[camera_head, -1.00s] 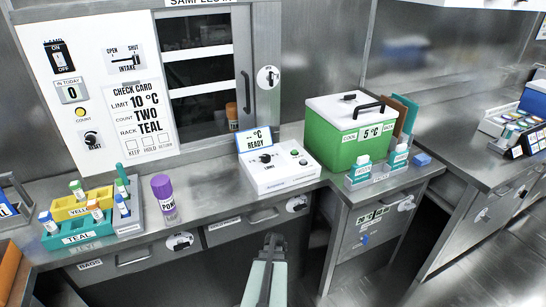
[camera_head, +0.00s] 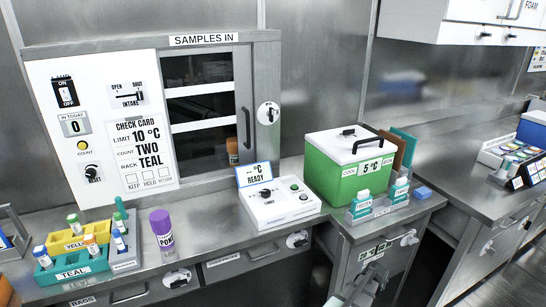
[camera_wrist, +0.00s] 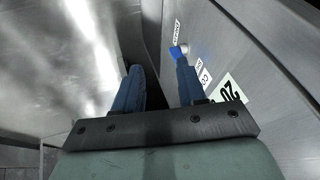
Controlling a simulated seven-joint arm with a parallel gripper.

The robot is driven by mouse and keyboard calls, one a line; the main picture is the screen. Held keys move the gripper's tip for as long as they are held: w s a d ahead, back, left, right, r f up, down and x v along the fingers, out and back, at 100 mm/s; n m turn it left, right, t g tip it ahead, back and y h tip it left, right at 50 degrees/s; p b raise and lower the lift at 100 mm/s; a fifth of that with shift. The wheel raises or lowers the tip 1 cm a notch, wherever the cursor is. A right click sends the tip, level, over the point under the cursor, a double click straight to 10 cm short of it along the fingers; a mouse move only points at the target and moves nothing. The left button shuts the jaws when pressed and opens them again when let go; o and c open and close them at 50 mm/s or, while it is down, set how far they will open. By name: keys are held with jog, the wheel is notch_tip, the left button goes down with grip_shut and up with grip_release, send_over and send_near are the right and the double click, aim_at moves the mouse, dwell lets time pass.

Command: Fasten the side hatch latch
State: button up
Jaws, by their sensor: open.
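My gripper (camera_head: 374,275) is in front of the cabinet panel (camera_head: 398,262) below the green cool box, at the bottom of the head view. In the wrist view its two blue fingers (camera_wrist: 160,88) are apart with nothing between them. A small blue piece with a pale knob (camera_wrist: 178,52) is on the labelled panel just past the right fingertip; it looks like a latch. I cannot tell whether the finger touches it, nor whether it is fastened. In the head view my gripper hides this part of the panel.
The cool box (camera_head: 350,165) and a bottle rack (camera_head: 378,208) stand on the counter above. The intake window (camera_head: 205,95) has a round latch (camera_head: 268,113) at its right.

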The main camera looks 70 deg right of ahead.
jog(key=s+d+r+m+g+h, duration=0.1)
jog(key=s+d+r+h, duration=0.15)
jog(key=s+r, duration=0.55)
jog(key=s+d+r+h, duration=0.25)
jog(key=d+r, duration=0.35)
jog(key=r, duration=0.5)
jog(key=w+d+r+n+h, duration=0.2)
jog(key=w+d+r, duration=0.1)
jog(key=r, duration=0.8)
jog(key=w+d+r+n+t+h, duration=0.15)
jog(key=w+r, duration=0.25)
jog(key=r, duration=0.8)
jog(key=w+d+r+n+h, duration=0.2)
jog(key=w+d+r, duration=0.1)
jog(key=r, duration=0.8)
jog(key=w+r+n+t, duration=0.2)
jog(key=w+r, duration=0.4)
jog(key=w, duration=0.1)
jog(key=n+t+y, duration=0.3)
jog(key=n+t, duration=0.7)
jog(key=t, duration=0.1)
send_near(272, 112)
jog(key=shift+g, duration=0.25)
jog(key=x, duration=0.9)
jog(key=shift+w+d+r, duration=0.1)
jog(key=shift+r, duration=0.05)
jog(key=shift+c, duration=0.3)
